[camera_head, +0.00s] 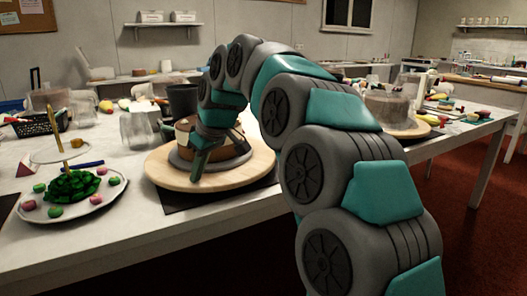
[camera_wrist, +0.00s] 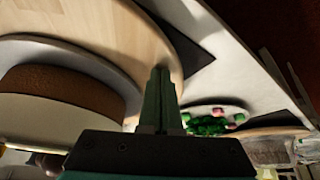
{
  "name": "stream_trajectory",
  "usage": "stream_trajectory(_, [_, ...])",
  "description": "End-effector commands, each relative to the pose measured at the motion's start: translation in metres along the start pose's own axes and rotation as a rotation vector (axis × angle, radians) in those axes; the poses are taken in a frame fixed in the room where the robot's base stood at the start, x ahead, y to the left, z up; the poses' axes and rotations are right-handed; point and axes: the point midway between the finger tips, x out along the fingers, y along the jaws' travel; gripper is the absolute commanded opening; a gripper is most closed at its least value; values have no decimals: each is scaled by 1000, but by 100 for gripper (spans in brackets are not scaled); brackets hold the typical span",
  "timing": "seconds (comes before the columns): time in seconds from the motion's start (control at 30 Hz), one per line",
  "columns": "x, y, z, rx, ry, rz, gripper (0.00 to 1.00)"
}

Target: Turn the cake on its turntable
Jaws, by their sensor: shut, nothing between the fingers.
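The cake (camera_head: 232,148), with brown and white sides, sits on a grey round board on the round wooden turntable (camera_head: 250,170), near the front of the table. In the wrist view the cake (camera_wrist: 60,95) is at the left, and the wooden disc (camera_wrist: 110,30) curves across the top. My gripper (camera_head: 196,177) points down at the left front of the turntable, beside the cake. Its green fingers (camera_wrist: 160,75) are together and empty. The tips are at or just above the wooden disc; I cannot tell whether they touch it.
A tiered stand (camera_head: 75,205) with green and pink sweets stands to the left. A dark bin (camera_head: 183,100) and clear containers stand behind the turntable. Another cake (camera_head: 388,108) on a wooden disc is at the right, beyond my arm.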

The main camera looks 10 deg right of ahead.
Motion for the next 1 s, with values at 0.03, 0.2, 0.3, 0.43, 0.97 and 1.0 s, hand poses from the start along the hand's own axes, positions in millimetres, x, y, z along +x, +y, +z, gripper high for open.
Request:
stream_trajectory(0.03, [-1, 5, 6, 2, 0, 1, 0])
stream_trajectory(0.2, [-9, 19, 22, 4, 0, -1, 0])
stream_trajectory(0.3, [-13, 27, 31, 3, -1, -1, 0])
stream_trajectory(0.43, [-17, 32, 37, 1, -1, 0, 0])
stream_trajectory(0.97, [-25, 58, 49, 4, 4, 1, 0])
stream_trajectory(1.0, [-26, 62, 52, 3, 4, 1, 0])
